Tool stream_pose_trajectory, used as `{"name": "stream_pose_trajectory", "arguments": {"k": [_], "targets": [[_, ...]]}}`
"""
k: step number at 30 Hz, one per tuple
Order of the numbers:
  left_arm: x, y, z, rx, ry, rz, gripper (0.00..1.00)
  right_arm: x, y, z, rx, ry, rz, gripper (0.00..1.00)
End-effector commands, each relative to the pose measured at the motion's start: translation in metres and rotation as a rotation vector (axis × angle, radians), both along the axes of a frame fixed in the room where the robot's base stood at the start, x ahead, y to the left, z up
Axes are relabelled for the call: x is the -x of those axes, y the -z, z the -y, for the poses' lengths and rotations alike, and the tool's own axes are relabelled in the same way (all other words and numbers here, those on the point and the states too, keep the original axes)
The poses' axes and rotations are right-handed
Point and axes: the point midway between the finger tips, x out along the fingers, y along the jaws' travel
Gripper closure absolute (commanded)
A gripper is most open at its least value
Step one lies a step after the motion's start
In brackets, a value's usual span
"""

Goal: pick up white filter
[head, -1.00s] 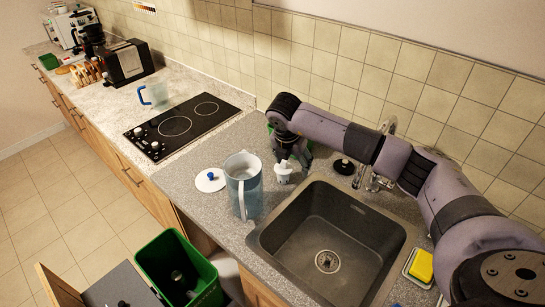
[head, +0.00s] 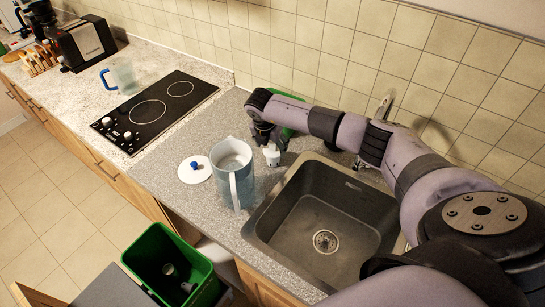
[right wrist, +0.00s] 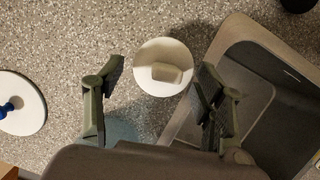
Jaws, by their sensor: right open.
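The white filter (head: 272,156) stands on the grey counter between the pitcher and the sink. In the right wrist view the filter (right wrist: 163,67) shows from above as a white round top with a raised block. My right gripper (head: 266,138) is open and points down just behind and above the filter. In the right wrist view its open fingers (right wrist: 158,80) show on the left and right sides of the filter, with gaps, gripping nothing. My left gripper is not in view.
A clear bluish pitcher (head: 240,185) stands close left of the filter. Its white lid with blue knob (head: 194,170) lies further left. The sink (head: 325,215) opens on the right. A green object (head: 287,131) is behind the gripper. A green bin (head: 168,262) stands below.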

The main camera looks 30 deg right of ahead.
Motion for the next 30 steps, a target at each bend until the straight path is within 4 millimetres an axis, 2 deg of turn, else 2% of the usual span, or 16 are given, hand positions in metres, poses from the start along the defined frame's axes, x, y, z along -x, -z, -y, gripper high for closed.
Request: {"name": "stream_pose_trajectory", "arguments": {"k": [1, 3, 6, 9, 17, 26, 30], "targets": [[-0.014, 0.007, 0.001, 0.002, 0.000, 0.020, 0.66, -0.001, 0.008, 0.001, 0.000, 0.000, 0.000, 0.36], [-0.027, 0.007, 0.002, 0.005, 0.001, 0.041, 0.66, -0.001, 0.009, 0.002, 0.000, -0.001, 0.000, 0.36], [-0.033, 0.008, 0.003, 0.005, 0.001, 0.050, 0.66, -0.002, 0.011, 0.003, -0.001, 0.000, -0.001, 0.36], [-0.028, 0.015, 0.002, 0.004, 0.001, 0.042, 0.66, -0.003, 0.019, 0.005, 0.000, 0.001, -0.001, 0.36], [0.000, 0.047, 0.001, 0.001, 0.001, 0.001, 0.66, -0.009, 0.053, 0.017, -0.001, 0.001, 0.000, 0.36], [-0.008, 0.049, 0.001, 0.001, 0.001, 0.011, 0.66, -0.011, 0.056, 0.019, -0.001, 0.000, -0.001, 0.36], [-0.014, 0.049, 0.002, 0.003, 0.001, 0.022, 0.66, -0.011, 0.056, 0.019, -0.001, 0.000, -0.001, 0.44]]}}
